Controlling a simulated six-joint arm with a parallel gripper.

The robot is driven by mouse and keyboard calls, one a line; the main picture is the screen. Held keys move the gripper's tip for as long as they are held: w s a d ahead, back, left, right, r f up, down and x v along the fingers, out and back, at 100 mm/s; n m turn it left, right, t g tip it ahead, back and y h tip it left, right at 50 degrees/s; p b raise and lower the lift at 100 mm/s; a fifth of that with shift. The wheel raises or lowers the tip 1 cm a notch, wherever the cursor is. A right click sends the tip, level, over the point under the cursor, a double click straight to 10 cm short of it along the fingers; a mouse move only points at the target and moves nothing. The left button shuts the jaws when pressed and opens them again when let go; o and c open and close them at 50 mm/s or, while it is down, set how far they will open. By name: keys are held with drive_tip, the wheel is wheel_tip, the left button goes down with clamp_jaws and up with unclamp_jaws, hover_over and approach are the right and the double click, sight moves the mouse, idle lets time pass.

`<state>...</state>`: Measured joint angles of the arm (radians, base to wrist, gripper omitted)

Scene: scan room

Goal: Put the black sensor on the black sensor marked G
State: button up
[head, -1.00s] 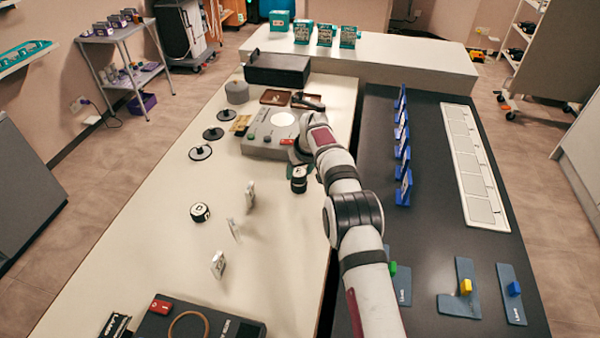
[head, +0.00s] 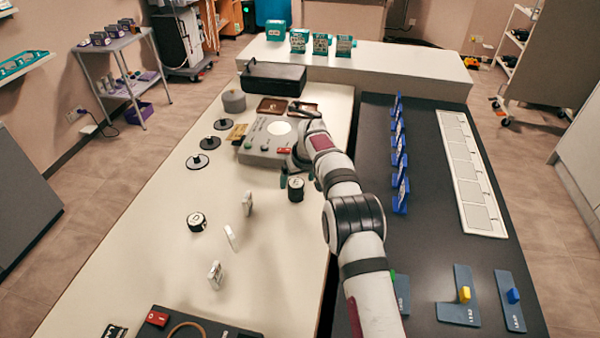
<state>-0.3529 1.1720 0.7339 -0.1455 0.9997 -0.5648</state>
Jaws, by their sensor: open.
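A black sensor (head: 296,190), a short upright cylinder with a pale top, stands on the cream table just below my gripper in the picture. My gripper (head: 291,172) is open at the end of the white arm, very close to that sensor. My gripper's fingers are small and partly hidden, so I cannot tell whether they touch it. A second black sensor (head: 197,222) stands to the lower left, with a dark letter on its white top. I cannot read either mark surely.
A grey device (head: 268,145) with a white disc sits behind my gripper. Several black knobbed discs (head: 197,162) lie left. Blue upright holders (head: 399,160) line the dark table.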

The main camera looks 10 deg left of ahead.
drive_tip(key=v, duration=1.1)
drive_tip(key=s+d+r+m+g, duration=0.1)
drive_tip(key=s+d+r+m, duration=0.3)
drive_tip(key=s+d+r, duration=0.45)
drive_tip(key=s+d+f+m+g, duration=0.1)
drive_tip(key=s+d+m, duration=0.1)
drive_tip(key=s, duration=0.9)
drive_tip(key=s+d+f+m+g, duration=0.1)
drive_tip(key=s+d+f+m, duration=0.1)
drive_tip(key=s, duration=1)
drive_tip(key=s+d+f+m+g, duration=0.1)
drive_tip(key=s+d+m, duration=0.3)
drive_tip(key=s, duration=0.8)
drive_tip(key=shift+d+f+h, duration=0.25)
drive_tip(key=shift+d+h, duration=0.15)
drive_tip(key=shift+d, duration=0.6)
